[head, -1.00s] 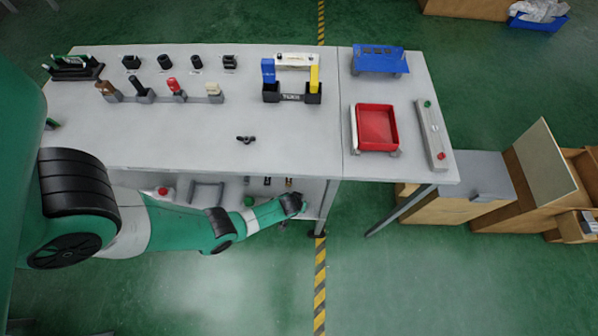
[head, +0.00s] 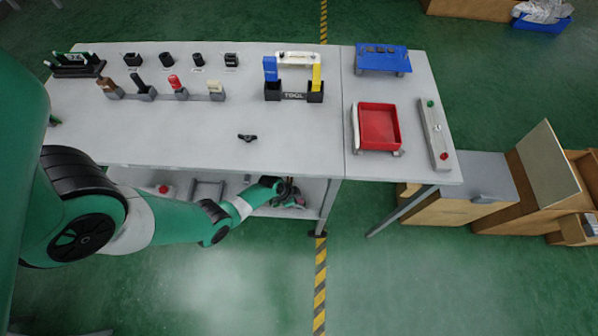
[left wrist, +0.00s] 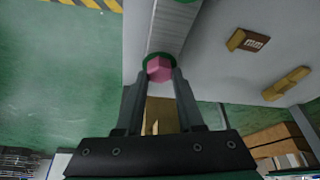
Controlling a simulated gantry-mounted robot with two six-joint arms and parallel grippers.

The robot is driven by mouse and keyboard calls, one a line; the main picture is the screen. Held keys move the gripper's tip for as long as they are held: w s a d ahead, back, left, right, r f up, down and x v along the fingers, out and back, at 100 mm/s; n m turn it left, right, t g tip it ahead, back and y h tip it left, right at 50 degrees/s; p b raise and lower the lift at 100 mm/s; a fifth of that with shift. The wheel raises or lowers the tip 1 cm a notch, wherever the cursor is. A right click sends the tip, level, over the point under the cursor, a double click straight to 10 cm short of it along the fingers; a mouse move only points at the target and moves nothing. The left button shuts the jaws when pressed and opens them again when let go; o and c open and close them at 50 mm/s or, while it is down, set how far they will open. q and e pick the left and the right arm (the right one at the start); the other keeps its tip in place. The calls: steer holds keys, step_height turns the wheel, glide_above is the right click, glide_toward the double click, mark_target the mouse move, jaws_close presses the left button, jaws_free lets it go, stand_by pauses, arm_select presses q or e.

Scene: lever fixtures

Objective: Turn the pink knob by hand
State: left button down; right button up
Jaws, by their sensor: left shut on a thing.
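The pink knob (left wrist: 159,68) shows in the left wrist view, faceted, with a dark green base behind it on a grey strip. My left gripper (left wrist: 160,76) has one finger on each side of the knob and is shut on it. In the head view my left gripper (head: 289,189) reaches under the front edge of the table to the lower shelf. I cannot make out the knob there. My right gripper is in neither view.
A red tray (head: 378,127) and a blue stand (head: 382,59) are on the right. Open green floor lies in front.

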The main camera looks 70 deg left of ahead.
arm_select(q)
steer(key=shift+a+f+m+h+b, duration=0.1)
steer(key=shift+m+h+b, duration=0.5)
steer(key=shift+m, duration=0.9)
steer(key=c, duration=0.5)
jaws_free()
